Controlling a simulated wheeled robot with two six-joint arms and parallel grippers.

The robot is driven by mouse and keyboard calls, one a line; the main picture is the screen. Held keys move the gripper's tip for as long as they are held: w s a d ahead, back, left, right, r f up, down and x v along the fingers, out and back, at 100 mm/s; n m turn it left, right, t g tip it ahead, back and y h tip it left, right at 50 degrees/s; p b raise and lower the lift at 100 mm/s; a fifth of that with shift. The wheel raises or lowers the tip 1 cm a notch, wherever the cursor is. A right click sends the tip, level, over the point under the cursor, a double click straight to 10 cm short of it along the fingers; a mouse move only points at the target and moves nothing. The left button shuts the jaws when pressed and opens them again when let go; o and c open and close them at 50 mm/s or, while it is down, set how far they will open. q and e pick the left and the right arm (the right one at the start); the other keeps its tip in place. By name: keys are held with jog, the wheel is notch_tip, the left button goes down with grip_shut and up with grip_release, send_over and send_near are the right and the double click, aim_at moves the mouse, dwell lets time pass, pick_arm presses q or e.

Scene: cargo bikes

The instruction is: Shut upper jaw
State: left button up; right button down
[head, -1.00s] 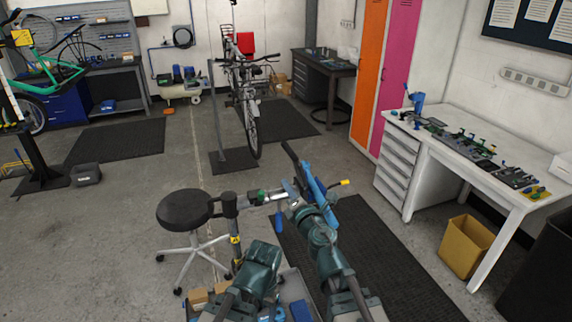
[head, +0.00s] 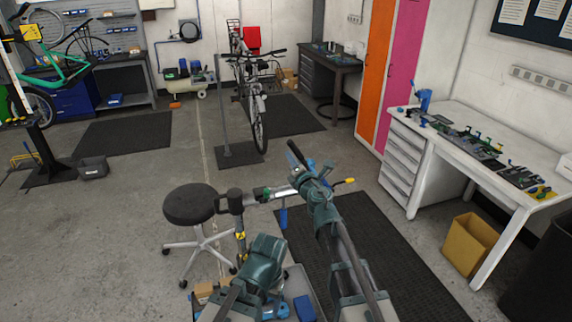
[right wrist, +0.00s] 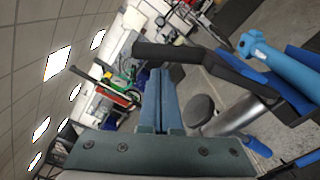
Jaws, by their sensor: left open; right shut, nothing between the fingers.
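The repair-stand clamp shows in the head view as a silver tube (head: 272,193) with a blue grip (head: 283,218) hanging below. A black bar of the clamp (head: 297,153) slants up at the far side. My right gripper (head: 308,178) is shut and empty, in front of the clamp head, and hides most of its blue part. In the right wrist view its fingers (right wrist: 157,100) are together, close to the bent black bar (right wrist: 180,53); contact is unclear. Which jaw the bar belongs to is unclear. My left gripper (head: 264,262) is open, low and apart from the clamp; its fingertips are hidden.
A black stool (head: 190,204) stands left of the clamp's post. A white workbench (head: 475,150) with tools is at the right, with a yellow bin (head: 468,245) below it. A bicycle (head: 255,100) stands behind. The dark mat (head: 370,255) is clear.

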aim_at(298, 150)
jog(key=shift+w, duration=0.1)
jog(key=shift+d+r, duration=0.1)
jog(key=shift+d, duration=0.1)
jog(key=shift+w+d+r+m, duration=0.1)
jog(key=shift+w+d+m, duration=0.05)
jog(key=shift+d+m, duration=0.2)
jog(key=shift+w+d+r+m+p, duration=0.15)
jog(key=shift+d+r+m+p, duration=0.1)
jog(key=shift+d+m, duration=0.2)
jog(key=shift+w+d+r+m+p, duration=0.15)
jog(key=shift+d+m+p, duration=0.05)
jog(key=shift+d+m, duration=0.25)
jog(key=d+m, duration=0.1)
jog(key=d, duration=0.1)
jog(key=w+d+m, duration=0.1)
jog(key=d+m, duration=0.1)
jog(key=shift+w+d+r+m, duration=0.1)
jog(key=shift+w+r+m, duration=0.05)
jog(key=shift+w+m, duration=0.1)
jog(key=w+d+f+m+b, duration=0.3)
jog(key=d+f+m+b, duration=0.8)
jog(key=m, duration=0.3)
jog(key=shift+w+d, duration=0.3)
jog(key=shift+d, duration=0.3)
